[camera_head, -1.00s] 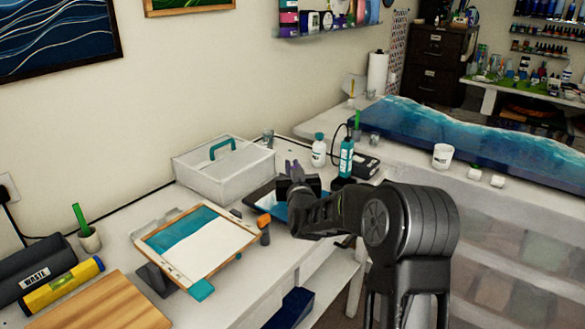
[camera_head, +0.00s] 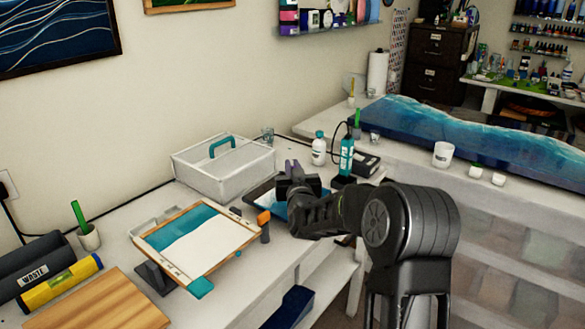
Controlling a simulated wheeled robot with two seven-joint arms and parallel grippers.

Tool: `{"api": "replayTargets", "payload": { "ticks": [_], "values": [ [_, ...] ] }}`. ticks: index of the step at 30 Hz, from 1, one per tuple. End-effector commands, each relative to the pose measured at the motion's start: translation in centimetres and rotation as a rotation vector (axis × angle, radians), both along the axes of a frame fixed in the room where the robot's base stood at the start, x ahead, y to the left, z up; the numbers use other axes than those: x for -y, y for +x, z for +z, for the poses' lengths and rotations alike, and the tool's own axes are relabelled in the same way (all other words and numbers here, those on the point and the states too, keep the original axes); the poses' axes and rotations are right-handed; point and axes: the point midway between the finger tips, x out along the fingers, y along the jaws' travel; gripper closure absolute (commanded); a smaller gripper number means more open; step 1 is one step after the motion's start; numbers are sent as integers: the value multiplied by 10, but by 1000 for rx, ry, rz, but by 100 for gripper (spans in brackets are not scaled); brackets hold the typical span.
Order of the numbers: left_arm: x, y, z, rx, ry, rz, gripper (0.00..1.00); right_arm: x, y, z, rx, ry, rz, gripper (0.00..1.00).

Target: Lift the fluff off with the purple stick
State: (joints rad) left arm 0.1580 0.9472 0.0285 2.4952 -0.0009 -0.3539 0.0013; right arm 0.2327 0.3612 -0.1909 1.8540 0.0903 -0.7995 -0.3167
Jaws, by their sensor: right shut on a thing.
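My right gripper (camera_head: 294,176) is over the white workbench, near a flat dark panel with a blue surface (camera_head: 262,194). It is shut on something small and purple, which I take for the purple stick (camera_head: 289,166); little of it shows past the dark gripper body. I cannot make out the fluff; it may be too small or hidden behind the gripper. My left gripper is not in view.
A white box with a teal handle (camera_head: 215,182) stands behind the board. A white bottle (camera_head: 318,150) and a teal bottle (camera_head: 346,158) stand beyond the gripper. A green stick in a cup (camera_head: 88,238), a yellow tube (camera_head: 62,285) and a wooden board (camera_head: 100,305) are at the left.

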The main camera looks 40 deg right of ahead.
Motion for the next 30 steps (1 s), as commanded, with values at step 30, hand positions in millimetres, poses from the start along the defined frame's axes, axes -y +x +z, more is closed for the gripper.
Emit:
{"api": "replayTargets", "payload": {
  "ticks": [30],
  "values": [
    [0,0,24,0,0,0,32,0,0,59,1,0,0,100]
  ]
}}
